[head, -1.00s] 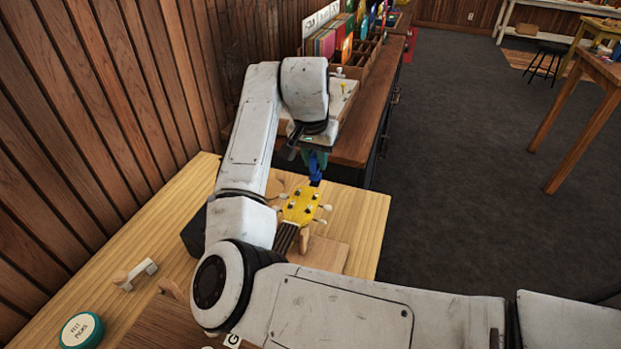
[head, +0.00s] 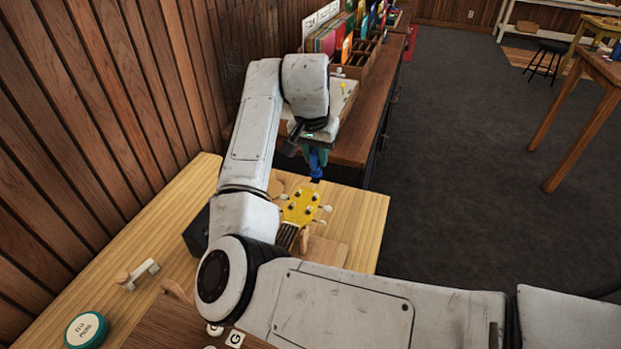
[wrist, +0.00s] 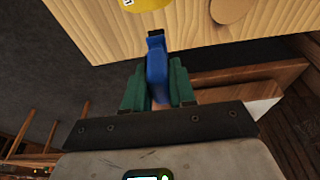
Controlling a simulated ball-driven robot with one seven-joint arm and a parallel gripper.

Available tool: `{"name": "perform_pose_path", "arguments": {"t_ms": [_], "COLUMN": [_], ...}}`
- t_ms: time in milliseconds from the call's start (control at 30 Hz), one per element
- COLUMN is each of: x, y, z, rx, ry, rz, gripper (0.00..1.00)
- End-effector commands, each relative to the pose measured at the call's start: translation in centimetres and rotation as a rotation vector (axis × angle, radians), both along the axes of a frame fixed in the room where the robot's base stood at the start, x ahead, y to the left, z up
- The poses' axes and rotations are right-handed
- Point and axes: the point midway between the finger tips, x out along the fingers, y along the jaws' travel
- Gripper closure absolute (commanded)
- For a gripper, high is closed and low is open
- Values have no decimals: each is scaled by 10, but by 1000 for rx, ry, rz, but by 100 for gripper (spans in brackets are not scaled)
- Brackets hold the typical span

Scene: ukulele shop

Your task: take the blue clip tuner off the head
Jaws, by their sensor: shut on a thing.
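The blue clip tuner (head: 316,165) is in my gripper beyond the far end of the yellow ukulele head (head: 300,207). In the wrist view the blue tuner (wrist: 157,65) stands between the two green fingers of my gripper (wrist: 158,88), which is shut on it. The yellow head shows at the top of the wrist view (wrist: 145,3), with a gap between it and the tuner. In the head view my gripper (head: 316,158) is partly hidden by my wrist. The ukulele neck (head: 287,236) runs toward my arm, which hides the rest.
The head lies over a light wooden bench (head: 360,215). A round felt picks tin (head: 87,330) and a small wood-and-white piece (head: 137,274) sit on its left. A darker counter (head: 355,145) with a divided rack stands behind. Open floor lies to the right.

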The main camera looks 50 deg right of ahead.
Motion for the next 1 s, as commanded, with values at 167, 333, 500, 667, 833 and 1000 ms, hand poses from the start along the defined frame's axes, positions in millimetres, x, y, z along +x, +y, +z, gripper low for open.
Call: {"name": "perform_pose_path", "arguments": {"t_ms": [167,333,500,667,833,1000], "x": [0,0,0,0,0,0], "y": [0,0,0,0,0,0], "z": [7,11,16,20,25,29], "rx": [0,-1,-1,-1,-1,0], "ry": [0,0,0,-1,-1,-1], "rz": [0,0,0,0,0,-1], "gripper": [100,100,100,100,100,100]}}
